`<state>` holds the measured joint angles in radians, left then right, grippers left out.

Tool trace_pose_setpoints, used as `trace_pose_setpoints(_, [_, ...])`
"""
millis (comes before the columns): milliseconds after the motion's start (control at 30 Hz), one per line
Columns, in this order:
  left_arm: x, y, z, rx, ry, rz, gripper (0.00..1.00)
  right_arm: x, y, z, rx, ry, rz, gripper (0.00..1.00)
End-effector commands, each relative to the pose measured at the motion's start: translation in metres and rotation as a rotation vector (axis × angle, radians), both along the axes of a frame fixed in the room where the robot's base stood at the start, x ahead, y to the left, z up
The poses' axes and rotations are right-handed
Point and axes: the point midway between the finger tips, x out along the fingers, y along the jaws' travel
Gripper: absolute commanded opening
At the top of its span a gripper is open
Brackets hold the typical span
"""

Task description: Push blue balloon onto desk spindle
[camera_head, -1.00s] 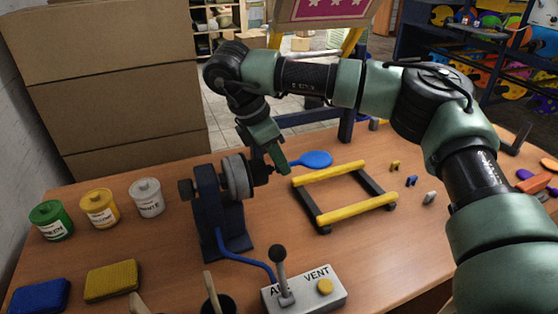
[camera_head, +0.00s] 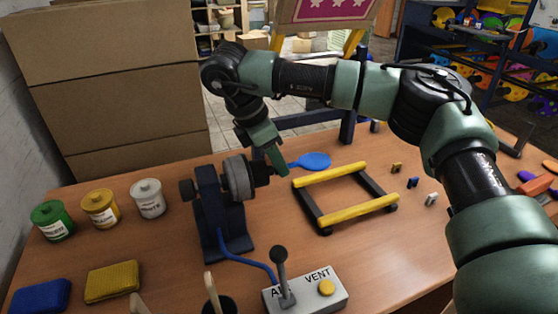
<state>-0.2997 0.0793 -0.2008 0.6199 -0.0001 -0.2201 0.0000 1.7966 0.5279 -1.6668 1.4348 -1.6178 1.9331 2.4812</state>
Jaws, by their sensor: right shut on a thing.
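The flat blue balloon (camera_head: 315,161) is at the right side of the desk spindle, its round end pointing right and its neck toward the spindle. The spindle (camera_head: 238,178) is a dark blue stand with grey discs and a dark tip pointing right. My right gripper (camera_head: 279,166) reaches down from above at the balloon's neck, close to the spindle tip, and is shut on the balloon. The fingers hide the neck, so I cannot tell whether it is around the tip. My left gripper is not in view.
A yellow-and-black frame (camera_head: 345,218) lies right of the spindle. A control box (camera_head: 318,290) with a lever and VENT button stands in front, joined by a blue hose. Paint cans (camera_head: 100,208) and sponges (camera_head: 112,281) are at left. Small clips (camera_head: 413,182) lie at right.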

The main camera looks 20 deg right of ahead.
Motion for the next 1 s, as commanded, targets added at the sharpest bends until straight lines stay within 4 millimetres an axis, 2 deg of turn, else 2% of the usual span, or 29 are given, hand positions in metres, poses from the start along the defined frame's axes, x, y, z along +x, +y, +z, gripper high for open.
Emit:
trace_pose_setpoints(733, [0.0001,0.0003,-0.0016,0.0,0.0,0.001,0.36,0.0003,0.0065,-0.0001,0.001,0.0,0.0,0.0])
trace_pose_setpoints(767, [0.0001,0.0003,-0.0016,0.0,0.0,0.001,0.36,0.0003,0.0065,-0.0001,0.001,0.0,0.001,0.28])
trace_pose_setpoints(833, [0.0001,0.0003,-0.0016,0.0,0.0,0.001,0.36,0.0003,0.0065,-0.0001,0.0,0.0,0.001,0.47])
trace_pose_setpoints(1000, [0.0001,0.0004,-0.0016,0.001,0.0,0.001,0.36,0.0003,0.0065,-0.0001,0.0,0.0,0.001,0.48])
